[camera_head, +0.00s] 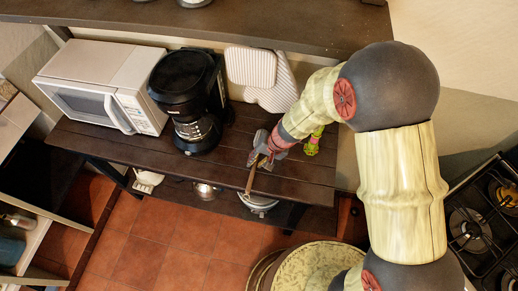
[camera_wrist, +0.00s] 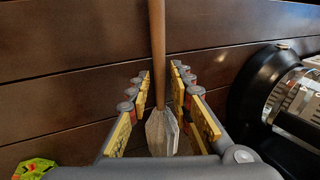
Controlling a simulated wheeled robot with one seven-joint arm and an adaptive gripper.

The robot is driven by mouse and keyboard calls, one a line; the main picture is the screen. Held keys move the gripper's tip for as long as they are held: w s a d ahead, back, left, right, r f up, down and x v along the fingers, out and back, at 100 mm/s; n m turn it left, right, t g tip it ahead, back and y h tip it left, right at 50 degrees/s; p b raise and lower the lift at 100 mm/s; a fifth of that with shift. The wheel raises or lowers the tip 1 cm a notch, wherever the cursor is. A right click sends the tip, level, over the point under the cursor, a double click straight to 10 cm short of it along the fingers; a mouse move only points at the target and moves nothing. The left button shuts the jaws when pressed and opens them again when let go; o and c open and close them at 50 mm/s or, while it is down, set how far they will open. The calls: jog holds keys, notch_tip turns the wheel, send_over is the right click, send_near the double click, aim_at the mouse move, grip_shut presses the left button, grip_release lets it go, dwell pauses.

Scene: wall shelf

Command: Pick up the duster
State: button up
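A tool with a thin wooden handle and a pale grey, flared head, which I take to be the duster (camera_wrist: 158,50), lies on the dark wooden shelf. Its brown handle also shows in the head view (camera_head: 250,181), pointing toward the shelf's front edge. My gripper (camera_wrist: 160,82) is over it, with the handle and head between the two yellow-padded fingers. The fingers look apart, with a gap to the handle at least on the right. In the head view my gripper (camera_head: 264,150) hides the rest of the tool.
A black coffee maker (camera_head: 184,88) stands left of my gripper, and a white microwave (camera_head: 100,80) stands further left. A green item (camera_head: 312,141) lies just right of my gripper. Striped cloths (camera_head: 252,68) are behind. An upper shelf (camera_head: 290,25) overhangs the back.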

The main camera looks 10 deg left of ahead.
aim_at(257, 163)
jog(key=c, duration=0.3)
grip_shut()
dwell(0.4)
jog(key=shift+r, duration=0.55)
notch_tip(257, 163, up, 2)
jog(key=shift+r+p, duration=0.15)
jog(key=shift+p, duration=0.45)
jog(key=s+d+r+p, duration=0.2)
jog(key=s+d+r, duration=0.2)
jog(key=s+r, duration=0.5)
jog(key=shift+s+r, duration=0.35)
jog(key=shift+s, duration=1.85)
jog(key=shift+d, duration=0.1)
